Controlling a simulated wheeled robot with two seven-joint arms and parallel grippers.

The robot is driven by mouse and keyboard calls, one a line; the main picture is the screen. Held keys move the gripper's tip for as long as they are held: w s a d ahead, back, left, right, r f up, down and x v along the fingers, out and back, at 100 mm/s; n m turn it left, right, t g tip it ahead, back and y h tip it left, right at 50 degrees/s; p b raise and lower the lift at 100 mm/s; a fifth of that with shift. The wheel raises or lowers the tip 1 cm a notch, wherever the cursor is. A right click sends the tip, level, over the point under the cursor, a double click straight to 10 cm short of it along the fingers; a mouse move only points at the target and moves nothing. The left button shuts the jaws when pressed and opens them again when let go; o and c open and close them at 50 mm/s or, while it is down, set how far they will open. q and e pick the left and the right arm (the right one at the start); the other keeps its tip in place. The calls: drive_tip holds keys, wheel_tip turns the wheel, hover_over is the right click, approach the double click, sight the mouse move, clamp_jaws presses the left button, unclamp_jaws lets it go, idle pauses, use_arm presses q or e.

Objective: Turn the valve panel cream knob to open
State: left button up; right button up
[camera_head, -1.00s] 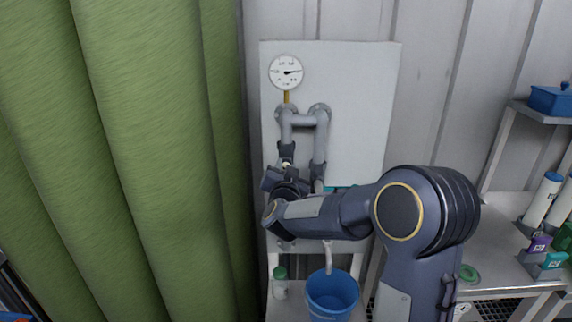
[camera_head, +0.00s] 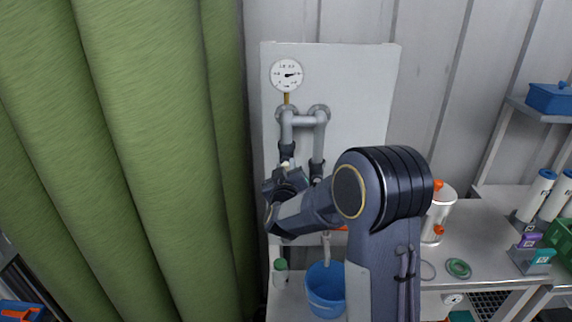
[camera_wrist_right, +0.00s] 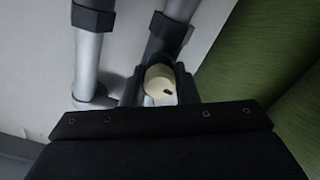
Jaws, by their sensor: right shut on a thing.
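The valve panel (camera_head: 360,90) is a pale board on the wall with a round gauge (camera_head: 286,75) and grey pipes (camera_head: 304,120). The cream knob (camera_wrist_right: 160,82) shows in the right wrist view, between the fingers of my right gripper (camera_wrist_right: 158,90). In the head view my right gripper (camera_head: 287,178) is at the left pipe, and only a small part of the knob shows there. The right gripper is shut on the knob. A dark slot or mark shows on the knob's face. My left gripper is not in view.
A green curtain (camera_head: 140,150) hangs close to the left of the panel. A blue bucket (camera_head: 325,290) and a green-capped bottle (camera_head: 280,272) stand below. A bench (camera_head: 480,235) at the right holds a metal canister (camera_head: 437,215), a green ring (camera_head: 458,268) and bottles.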

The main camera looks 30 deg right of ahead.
drive_tip(key=shift+f+n, duration=0.15)
drive_tip(key=shift+n, duration=0.55)
drive_tip(key=shift+p, duration=0.35)
drive_tip(key=o, duration=1)
drive_tip(key=shift+s, duration=0.1)
drive_tip(key=b+v, duration=0.1)
drive_tip(key=v, duration=0.6)
drive_tip(key=shift+s+a+b, duration=0.2)
drive_tip(key=shift+s+b, duration=0.1)
drive_tip(key=shift+b, duration=0.05)
